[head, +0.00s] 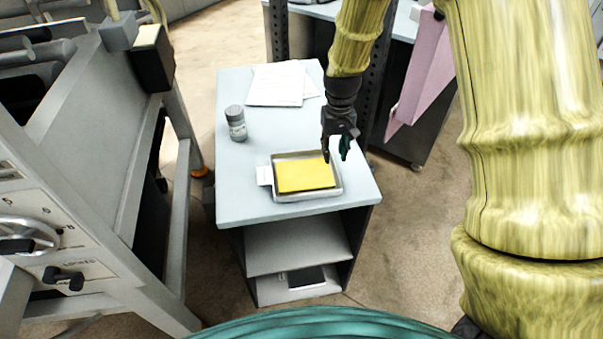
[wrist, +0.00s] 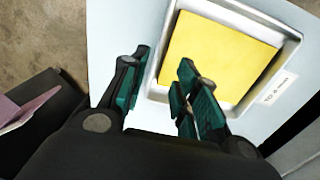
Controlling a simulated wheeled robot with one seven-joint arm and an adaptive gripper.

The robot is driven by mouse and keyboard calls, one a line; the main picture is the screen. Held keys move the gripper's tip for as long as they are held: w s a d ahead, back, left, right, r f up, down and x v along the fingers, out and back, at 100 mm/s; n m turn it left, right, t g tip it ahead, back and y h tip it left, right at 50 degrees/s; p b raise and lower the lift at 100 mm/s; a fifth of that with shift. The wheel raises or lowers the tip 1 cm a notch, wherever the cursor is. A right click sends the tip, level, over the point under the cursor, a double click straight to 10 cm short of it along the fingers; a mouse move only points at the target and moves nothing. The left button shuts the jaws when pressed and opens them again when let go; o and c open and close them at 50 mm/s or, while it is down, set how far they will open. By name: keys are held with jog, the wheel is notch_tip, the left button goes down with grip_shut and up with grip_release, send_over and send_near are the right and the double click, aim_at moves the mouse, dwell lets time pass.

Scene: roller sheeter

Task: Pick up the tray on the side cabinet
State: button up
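A shallow metal tray (head: 308,197) with a yellow sheet or slab (head: 305,176) in it lies flat near the front edge of the pale-topped side cabinet (head: 245,205). A white tag sticks out at its left side. My gripper (head: 336,154) is open and empty by the tray's right side, pointing down. In the wrist view, the tray (wrist: 255,16) is beyond my open fingers (wrist: 164,72). One finger appears outside the tray's near rim and the other over the yellow. I cannot tell how high the fingertips are above the rim, and no contact shows.
A grey lidded jar (head: 237,124) and white papers (head: 277,84) lie farther back on the cabinet top. A large machine with a handwheel (head: 28,236) stands at the left. A pink panel (head: 425,75) and dark cart stand at the right. The cabinet's front left top is clear.

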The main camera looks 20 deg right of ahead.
aim_at(335, 166)
jog(key=shift+s, duration=0.4)
jog(key=shift+s+d+f+p, duration=0.1)
jog(key=shift+s+f+p, duration=0.2)
jog(key=shift+p, duration=0.2)
jog(key=f, duration=0.1)
jog(key=f+p, duration=0.1)
jog(key=f, duration=0.1)
jog(key=shift+w+d, duration=0.1)
jog(key=shift+w, duration=0.1)
jog(key=shift+s+f, duration=0.2)
jog(key=shift+f, duration=0.35)
jog(key=shift+w, duration=0.1)
grip_shut()
